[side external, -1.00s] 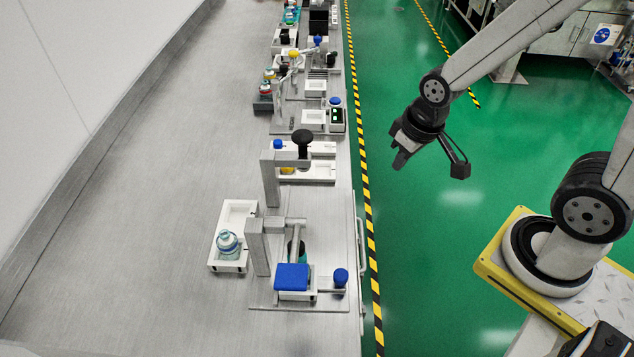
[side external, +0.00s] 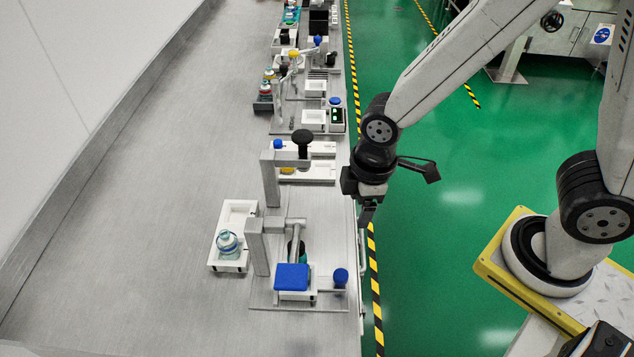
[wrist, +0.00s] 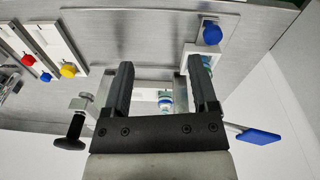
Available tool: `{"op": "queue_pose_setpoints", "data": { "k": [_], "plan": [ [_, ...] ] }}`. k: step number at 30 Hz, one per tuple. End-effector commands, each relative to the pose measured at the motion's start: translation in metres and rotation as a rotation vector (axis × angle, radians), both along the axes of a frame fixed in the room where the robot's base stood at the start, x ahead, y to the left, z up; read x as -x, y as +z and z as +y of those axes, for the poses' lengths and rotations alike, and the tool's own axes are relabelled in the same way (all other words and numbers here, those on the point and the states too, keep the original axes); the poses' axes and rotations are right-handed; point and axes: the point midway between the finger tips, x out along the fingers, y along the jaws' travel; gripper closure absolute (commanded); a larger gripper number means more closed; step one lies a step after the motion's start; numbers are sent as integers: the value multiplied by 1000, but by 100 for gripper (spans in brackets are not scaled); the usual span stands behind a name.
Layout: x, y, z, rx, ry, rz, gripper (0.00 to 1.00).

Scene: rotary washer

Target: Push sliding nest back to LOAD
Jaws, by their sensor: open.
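My gripper (side external: 367,208) is open and empty, pointing down above the bench's right edge, behind the nearest station in the side view. In the wrist view its two fingers (wrist: 161,92) are apart. The nearest station has a white block that looks like the sliding nest (side external: 297,296), partly hidden under a blue pad (side external: 291,277). A blue round knob (side external: 340,277) stands to its right. In the wrist view a blue knob (wrist: 210,33) and white nest part (wrist: 204,49) lie beyond the right finger, which hides some of the nest. I cannot tell any LOAD mark.
A white tray (side external: 238,212) holding a clear bottle (side external: 228,244) stands left of the station. A grey post (side external: 258,248) rises beside the nest. A black-knobbed post station (side external: 270,178) stands behind. A bench-edge rail (side external: 361,245) is close to my gripper. The left bench is clear.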

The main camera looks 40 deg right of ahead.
Motion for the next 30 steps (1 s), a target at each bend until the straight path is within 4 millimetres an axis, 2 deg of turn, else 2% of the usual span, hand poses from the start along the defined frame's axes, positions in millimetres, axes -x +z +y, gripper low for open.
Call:
{"op": "queue_pose_setpoints", "data": {
  "k": [1,6,12,23,30],
  "plan": [
    [4,-3,14,10,98,11,25],
    [19,-10,49,39,391,45,25],
    [32,-15,71,59,590,67,25],
    [34,-18,75,62,629,72,25],
    [34,-27,75,63,627,72,25]
  ]
}}
